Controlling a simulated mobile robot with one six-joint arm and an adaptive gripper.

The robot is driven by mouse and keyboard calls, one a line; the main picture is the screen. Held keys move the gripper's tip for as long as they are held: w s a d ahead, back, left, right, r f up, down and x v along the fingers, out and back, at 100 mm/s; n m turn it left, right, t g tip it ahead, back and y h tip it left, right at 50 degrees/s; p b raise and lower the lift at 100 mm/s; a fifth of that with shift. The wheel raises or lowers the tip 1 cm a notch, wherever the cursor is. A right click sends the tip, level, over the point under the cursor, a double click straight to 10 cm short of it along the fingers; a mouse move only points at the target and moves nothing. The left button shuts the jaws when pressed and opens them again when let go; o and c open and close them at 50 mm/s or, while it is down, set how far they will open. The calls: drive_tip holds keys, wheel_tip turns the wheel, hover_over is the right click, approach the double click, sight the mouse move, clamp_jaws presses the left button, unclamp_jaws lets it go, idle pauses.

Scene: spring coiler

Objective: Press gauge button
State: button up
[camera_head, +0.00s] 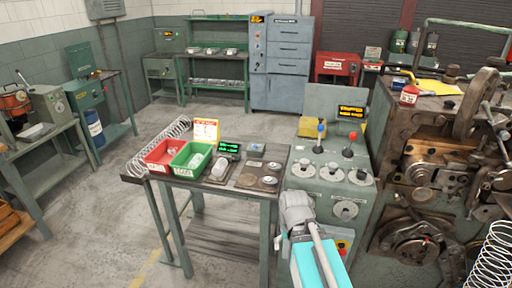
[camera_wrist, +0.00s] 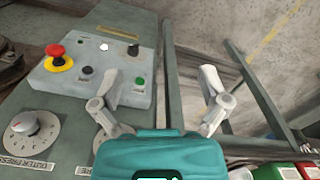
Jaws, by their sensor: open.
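A small dark unit with a green lit display (camera_head: 229,149), which may be the gauge, stands on the bench right of the green bin. I cannot make out a button on it. My gripper (camera_wrist: 163,95) is open and empty in the wrist view, its two grey fingers spread apart. It is over the edge of a grey control box (camera_wrist: 105,90) and the open space beside it. The box carries a green button (camera_wrist: 140,81), a black button (camera_wrist: 87,72) and a red mushroom button (camera_wrist: 56,53) on a yellow collar. In the head view my fingers cannot be told apart.
Floor left of the bench is clear.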

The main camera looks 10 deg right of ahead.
clamp_jaws()
idle(1.4)
